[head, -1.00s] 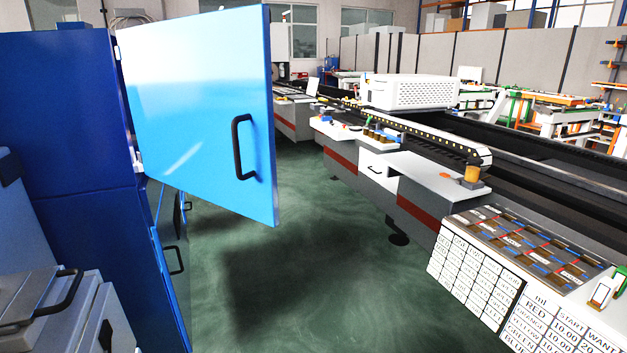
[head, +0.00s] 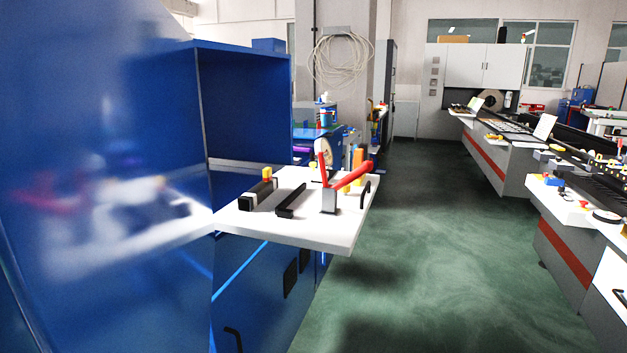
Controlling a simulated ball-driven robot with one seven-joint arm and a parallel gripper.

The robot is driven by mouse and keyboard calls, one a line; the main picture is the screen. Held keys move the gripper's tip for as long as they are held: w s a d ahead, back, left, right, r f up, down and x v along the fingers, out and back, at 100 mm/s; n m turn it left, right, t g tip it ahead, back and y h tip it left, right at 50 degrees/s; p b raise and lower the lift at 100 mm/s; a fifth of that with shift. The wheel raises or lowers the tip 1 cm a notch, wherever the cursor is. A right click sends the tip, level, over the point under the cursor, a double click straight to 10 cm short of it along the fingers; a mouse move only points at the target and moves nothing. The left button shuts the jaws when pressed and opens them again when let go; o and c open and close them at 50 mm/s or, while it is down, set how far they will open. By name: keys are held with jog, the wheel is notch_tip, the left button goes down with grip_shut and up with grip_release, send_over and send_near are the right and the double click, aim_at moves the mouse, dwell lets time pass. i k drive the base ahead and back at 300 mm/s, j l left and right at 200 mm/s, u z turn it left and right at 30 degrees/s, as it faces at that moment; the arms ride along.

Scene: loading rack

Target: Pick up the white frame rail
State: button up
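I cannot pick out a white frame rail for certain in the head view. A white shelf (head: 318,236) juts out of a blue cabinet (head: 243,100) left of centre. On it lie a black block with a white band and yellow knob (head: 259,189), a black bar (head: 291,200), and a white post with red handles (head: 330,198). My gripper is not in view.
A glossy blue panel (head: 100,190) stands very close on the left and mirrors the shelf. Open green floor (head: 440,250) runs down the middle. A long grey machine with a red stripe (head: 563,255) lines the right side.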

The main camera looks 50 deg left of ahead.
aim_at(247, 202)
jog(key=i+l+u, duration=0.1)
jog(key=i, duration=1.9)
jog(key=i+u, duration=0.1)
jog(key=u, duration=0.75)
jog(key=i+l+u, duration=0.1)
jog(key=u, duration=0.3)
jog(key=l+u, duration=0.15)
jog(key=u, duration=0.3)
jog(key=i, duration=0.05)
